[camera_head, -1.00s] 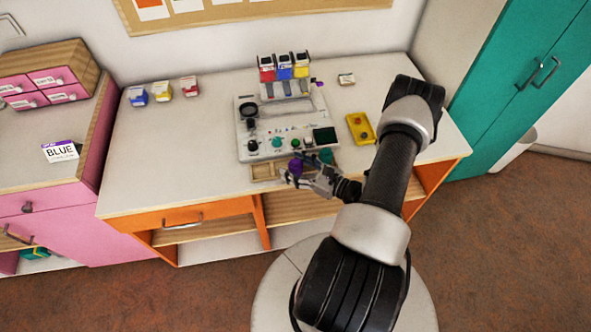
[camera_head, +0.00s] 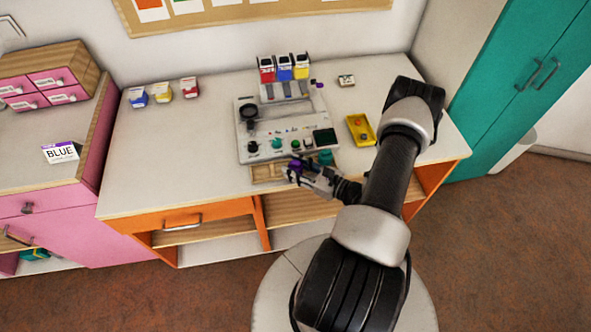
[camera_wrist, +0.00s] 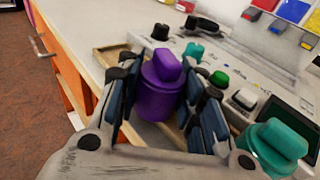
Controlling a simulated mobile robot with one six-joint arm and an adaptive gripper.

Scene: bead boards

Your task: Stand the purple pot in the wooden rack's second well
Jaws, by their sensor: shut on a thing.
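The purple pot (camera_wrist: 158,97) is upright between the two fingers of my gripper (camera_wrist: 163,82), which is shut on it. In the head view the pot (camera_head: 296,165) and my gripper (camera_head: 300,172) are at the wooden rack (camera_head: 262,172) along the front of the grey machine. The rack's left part also shows in the wrist view (camera_wrist: 108,62), with an empty well. A teal pot (camera_wrist: 275,146) is at the rack's right end. The pot's base and the well under it are hidden by my fingers, so I cannot tell whether it touches the rack.
The grey machine (camera_head: 243,139) with knobs and a dark screen stands just behind the rack. A yellow tray (camera_head: 360,129) lies to the right. Small coloured boxes (camera_head: 162,91) stand at the back left. The table's left part is clear.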

